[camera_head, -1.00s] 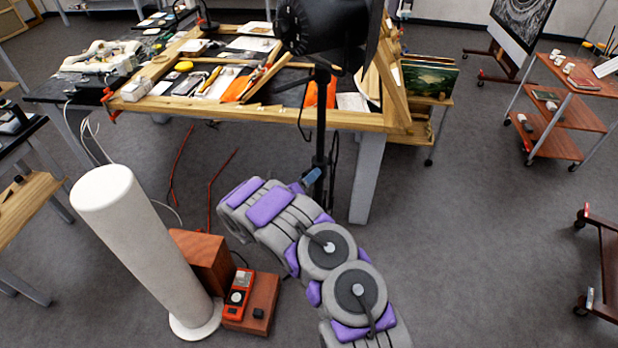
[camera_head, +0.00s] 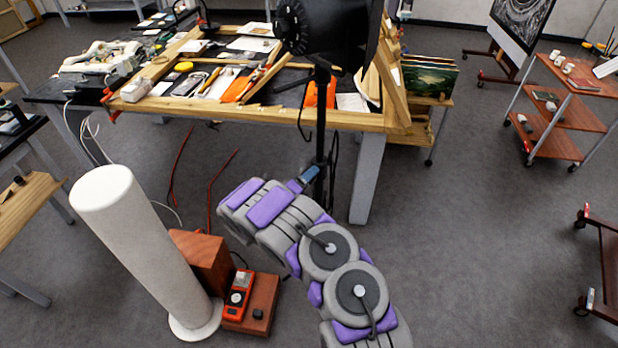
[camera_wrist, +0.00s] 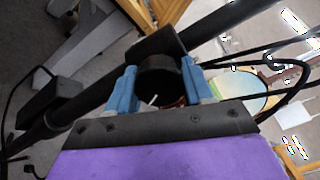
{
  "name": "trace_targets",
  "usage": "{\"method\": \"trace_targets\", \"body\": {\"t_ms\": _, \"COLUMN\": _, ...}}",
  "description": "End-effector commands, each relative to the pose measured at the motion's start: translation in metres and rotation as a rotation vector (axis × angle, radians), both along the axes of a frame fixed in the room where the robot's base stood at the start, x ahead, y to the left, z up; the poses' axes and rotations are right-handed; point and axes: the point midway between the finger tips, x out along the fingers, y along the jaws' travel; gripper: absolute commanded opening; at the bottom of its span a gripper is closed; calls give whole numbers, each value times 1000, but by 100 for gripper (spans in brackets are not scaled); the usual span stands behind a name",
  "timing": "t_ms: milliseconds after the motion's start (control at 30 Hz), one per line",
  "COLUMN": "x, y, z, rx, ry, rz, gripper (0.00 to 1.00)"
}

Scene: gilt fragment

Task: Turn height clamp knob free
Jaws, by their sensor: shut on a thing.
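A black studio lamp (camera_head: 325,28) stands on a dark upright pole (camera_head: 320,115) in front of the workbench. In the wrist view the pole (camera_wrist: 212,28) runs diagonally, with a black clamp collar on it. A dark round knob (camera_wrist: 158,84) projects from the collar toward me. My gripper (camera_wrist: 157,90) has its two blue fingers on either side of the knob and is shut on it. In the head view my gripper (camera_head: 305,178) is small beside the pole, and the knob is hidden there.
A wooden workbench (camera_head: 345,119) full of tools stands behind the pole. A white cylinder (camera_head: 140,245) and wooden blocks (camera_head: 205,262) with a red meter (camera_head: 239,293) stand left of my arm. Cables hang near the pole.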

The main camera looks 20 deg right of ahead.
Motion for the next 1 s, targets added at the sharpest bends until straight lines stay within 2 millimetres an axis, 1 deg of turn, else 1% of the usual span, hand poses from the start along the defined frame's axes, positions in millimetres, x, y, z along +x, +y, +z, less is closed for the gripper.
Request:
{"method": "trace_targets", "body": {"t_ms": 133, "x": 1, "y": 2, "z": -2, "rx": 4, "ry": 3, "rz": 5, "gripper": 20}}
{"method": "trace_targets", "body": {"t_ms": 167, "x": 1, "y": 2, "z": -2, "rx": 4, "ry": 3, "rz": 5, "gripper": 53}}
{"method": "trace_targets", "body": {"t_ms": 400, "x": -1, "y": 1, "z": 0, "rx": 2, "ry": 0, "rz": 3, "gripper": 76}}
{"method": "trace_targets", "body": {"t_ms": 633, "x": -2, "y": 1, "z": 0, "rx": 1, "ry": -2, "rz": 1, "gripper": 76}}
{"method": "trace_targets", "body": {"t_ms": 767, "x": -5, "y": 8, "z": 1, "rx": 1, "ry": 0, "rz": 3, "gripper": 76}}
{"method": "trace_targets", "body": {"t_ms": 867, "x": -10, "y": 21, "z": 1, "rx": 1, "ry": -2, "rz": 5, "gripper": 76}}
{"method": "trace_targets", "body": {"t_ms": 1000, "x": -22, "y": 47, "z": 0, "rx": 2, "ry": 0, "rz": 6, "gripper": 76}}
